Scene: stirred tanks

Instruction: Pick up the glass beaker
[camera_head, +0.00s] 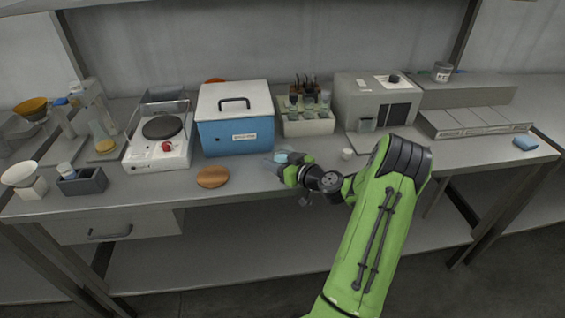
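My gripper (290,167) is at the end of my green arm, low over the front of the bench, between the blue box and the small white cup. A pale bluish, glass-like thing (281,157) shows right at its fingertips; it may be the glass beaker, but it is small and partly hidden by the gripper. I cannot tell whether the fingers touch it or how far apart they are. Another small glass vessel (367,124) stands in front of the grey instrument.
A blue box with a white lid (237,135) stands behind and left of my gripper. A rack of bottles (306,126) is behind it, a grey instrument (376,98) to the right. A wooden disc (212,177) lies left, a white cup (347,154) right. The front right bench is mostly clear.

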